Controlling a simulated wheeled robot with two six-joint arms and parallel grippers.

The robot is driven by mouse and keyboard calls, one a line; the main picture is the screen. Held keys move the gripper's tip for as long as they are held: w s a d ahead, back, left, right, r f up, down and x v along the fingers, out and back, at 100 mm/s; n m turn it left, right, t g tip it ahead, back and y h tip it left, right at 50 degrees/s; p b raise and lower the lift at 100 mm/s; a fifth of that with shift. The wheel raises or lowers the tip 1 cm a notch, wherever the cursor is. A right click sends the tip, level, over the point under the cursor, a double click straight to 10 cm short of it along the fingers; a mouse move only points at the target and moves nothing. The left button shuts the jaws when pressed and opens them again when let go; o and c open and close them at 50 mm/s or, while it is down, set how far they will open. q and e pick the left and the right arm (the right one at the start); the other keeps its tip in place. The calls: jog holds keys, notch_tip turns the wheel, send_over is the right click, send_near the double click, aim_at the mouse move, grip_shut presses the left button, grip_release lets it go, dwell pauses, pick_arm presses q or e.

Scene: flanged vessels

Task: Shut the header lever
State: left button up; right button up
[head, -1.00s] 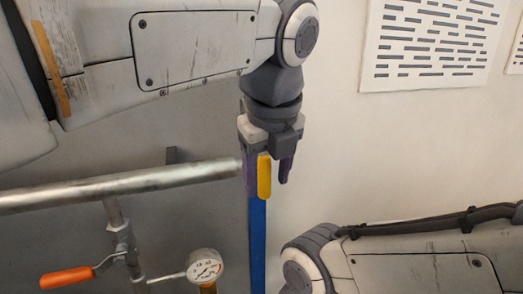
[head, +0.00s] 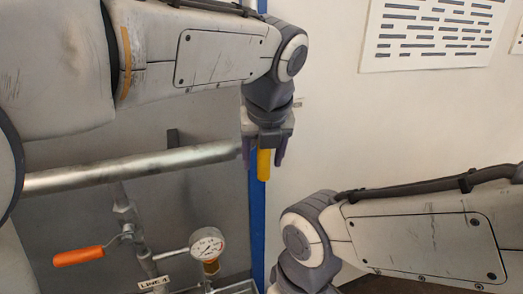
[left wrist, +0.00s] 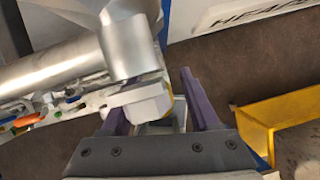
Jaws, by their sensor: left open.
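A yellow lever handle (head: 264,164) hangs near the right end of the grey header pipe (head: 130,168) in the head view. My left gripper (head: 264,158) points down there with its jaws open. The yellow handle shows between its two purple fingers. In the left wrist view, the open fingers (left wrist: 158,95) have a pale metal valve part (left wrist: 140,103) in front of and between them, with a little yellow at its edge. This part hides most of the lever, so I cannot tell whether the fingers touch it. My right gripper is out of view; only its arm shows.
Below the pipe are an orange lever (head: 79,255), a pressure gauge (head: 207,244) and a "LINE 1" label (head: 154,283). A blue post (head: 258,215) stands behind my left gripper. A yellow-edged object (left wrist: 262,108) lies right in the left wrist view.

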pick_arm(q)
jog(key=shift+w+f, duration=0.1)
jog(key=shift+f, duration=0.15)
jog(key=shift+c, duration=0.4)
grip_shut()
jog(key=shift+r, duration=0.1)
dwell(0.8)
